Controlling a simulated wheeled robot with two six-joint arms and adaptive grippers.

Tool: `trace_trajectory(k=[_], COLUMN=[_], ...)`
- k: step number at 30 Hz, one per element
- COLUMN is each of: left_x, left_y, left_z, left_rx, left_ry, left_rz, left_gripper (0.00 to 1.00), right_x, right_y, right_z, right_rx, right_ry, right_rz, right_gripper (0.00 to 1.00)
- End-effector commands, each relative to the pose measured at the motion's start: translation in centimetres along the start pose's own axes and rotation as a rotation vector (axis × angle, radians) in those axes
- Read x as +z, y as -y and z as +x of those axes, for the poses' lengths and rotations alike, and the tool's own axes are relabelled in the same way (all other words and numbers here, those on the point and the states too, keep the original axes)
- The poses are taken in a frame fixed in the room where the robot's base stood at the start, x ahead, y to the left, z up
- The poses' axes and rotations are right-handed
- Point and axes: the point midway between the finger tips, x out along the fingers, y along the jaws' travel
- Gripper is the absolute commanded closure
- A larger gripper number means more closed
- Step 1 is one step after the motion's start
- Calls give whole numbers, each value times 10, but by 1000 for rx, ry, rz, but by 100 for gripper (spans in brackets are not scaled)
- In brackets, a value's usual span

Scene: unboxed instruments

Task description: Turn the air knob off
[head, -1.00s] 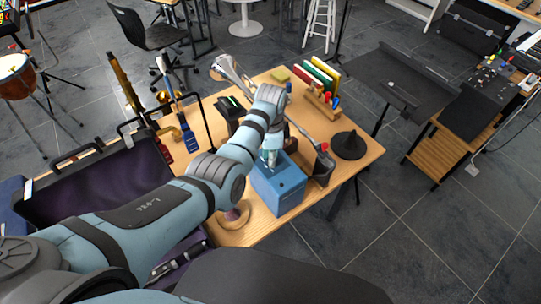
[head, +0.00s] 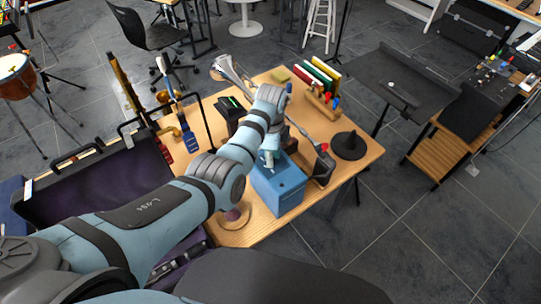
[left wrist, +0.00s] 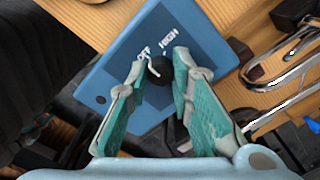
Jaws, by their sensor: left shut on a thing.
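A blue box (head: 281,190) stands on the wooden table, below my left gripper (head: 269,160) in the head view. In the left wrist view, the box's top panel (left wrist: 112,72) carries the white words OFF and HIGH. A dark round knob (left wrist: 160,70) sits near these words, between the two fingers. My left gripper (left wrist: 161,62) is shut on the knob, one finger on each side. OFF lies just beyond the knob and HIGH beyond that, up to the right. I cannot tell the knob's exact setting. My right gripper is not in view.
The wooden table (head: 245,237) also holds a black cone-shaped item (head: 349,146), coloured books (head: 318,76) and a silver horn (head: 229,70).

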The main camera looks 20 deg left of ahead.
Motion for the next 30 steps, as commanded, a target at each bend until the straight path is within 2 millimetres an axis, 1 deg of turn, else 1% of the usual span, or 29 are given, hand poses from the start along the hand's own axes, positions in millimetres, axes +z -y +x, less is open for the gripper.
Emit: trace_trajectory(k=[2, 3, 6, 14, 16, 17, 20, 24, 27, 30], left_x=[-2, -2, -1, -1, -1, -1, -1, -2, -2, -2], left_y=[-1, -1, -1, 0, 0, 0, 1, 1, 1, 0], left_z=[1, 1, 1, 0, -4, -8, -28, -58, -71, -75], left_rx=[2, 2, 2, 1, 0, -1, -3, -2, 0, 2], left_ry=[-4, -4, -3, -1, -1, -1, -2, -1, -1, 0], left_rz=[1, 1, 0, -1, -1, -1, -1, -1, 0, 0], left_gripper=[100, 73, 59, 59, 59, 59, 59, 59, 59, 59], right_x=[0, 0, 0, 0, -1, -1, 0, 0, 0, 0], right_y=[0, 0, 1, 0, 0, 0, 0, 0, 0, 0], right_z=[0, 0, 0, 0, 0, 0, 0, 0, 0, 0], right_rx=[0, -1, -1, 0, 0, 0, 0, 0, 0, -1], right_ry=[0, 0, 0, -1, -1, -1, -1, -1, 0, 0], right_rz=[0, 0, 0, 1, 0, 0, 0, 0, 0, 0], right_gripper=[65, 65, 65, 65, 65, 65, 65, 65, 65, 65])
